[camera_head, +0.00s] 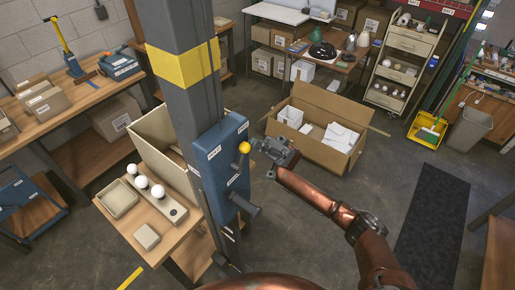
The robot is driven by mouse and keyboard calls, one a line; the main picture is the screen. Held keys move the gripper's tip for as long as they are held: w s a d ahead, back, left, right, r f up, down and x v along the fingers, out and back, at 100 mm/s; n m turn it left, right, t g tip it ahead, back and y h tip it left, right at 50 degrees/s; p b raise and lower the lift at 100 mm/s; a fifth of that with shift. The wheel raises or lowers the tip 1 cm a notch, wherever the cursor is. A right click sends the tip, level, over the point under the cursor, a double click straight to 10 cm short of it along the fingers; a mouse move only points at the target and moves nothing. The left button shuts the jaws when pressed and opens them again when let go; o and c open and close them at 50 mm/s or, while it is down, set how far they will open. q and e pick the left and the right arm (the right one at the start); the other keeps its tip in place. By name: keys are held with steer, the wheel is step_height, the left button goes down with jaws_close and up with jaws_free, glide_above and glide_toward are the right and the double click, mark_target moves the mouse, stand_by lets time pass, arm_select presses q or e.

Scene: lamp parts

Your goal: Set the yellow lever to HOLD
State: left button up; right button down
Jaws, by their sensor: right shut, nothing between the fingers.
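A blue box (218,165) with small white labels is fixed to the grey column. The yellow lever's round knob (244,147) sticks out from the box's right face, near its upper part. The label words are too small to read surely, so I cannot tell the lever's setting. My right gripper (257,146) is shut and empty, its tips close to the right of the knob. I cannot tell whether they touch it. My copper-coloured right arm reaches in from the lower right. My left gripper is not in view.
The grey column (180,100) with a yellow band stands just left of my gripper. A small table with a tray (118,199) and white bulbs (141,182) stands at its left. An open cardboard box (325,155) lies behind my gripper. The floor around the dark mat (428,230) is clear.

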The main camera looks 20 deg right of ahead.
mark_target(244, 147)
steer(key=r+h, duration=0.1)
steer(key=s+a+r+t+h, duration=0.1)
steer(key=h, duration=0.1)
steer(key=a+r+n+t+h, duration=0.1)
steer(key=h, duration=0.1)
steer(key=shift+s, duration=0.35)
steer(key=a+t+h+p, duration=0.1)
steer(key=s+r+t+h+p, duration=0.1)
steer(key=h, duration=0.1)
steer(key=shift+s+a, duration=0.15)
steer(key=shift+a, duration=0.25)
steer(key=shift+s+a+n+t+h+p, duration=0.35)
steer(key=shift+a+t+h+p, duration=0.25)
steer(key=shift+h+p, duration=0.25)
steer(key=shift+s+a+f+p, duration=0.15)
steer(key=shift+s+a+p, duration=0.15)
steer(key=shift+p, duration=0.15)
steer(key=shift+s+a, duration=0.1)
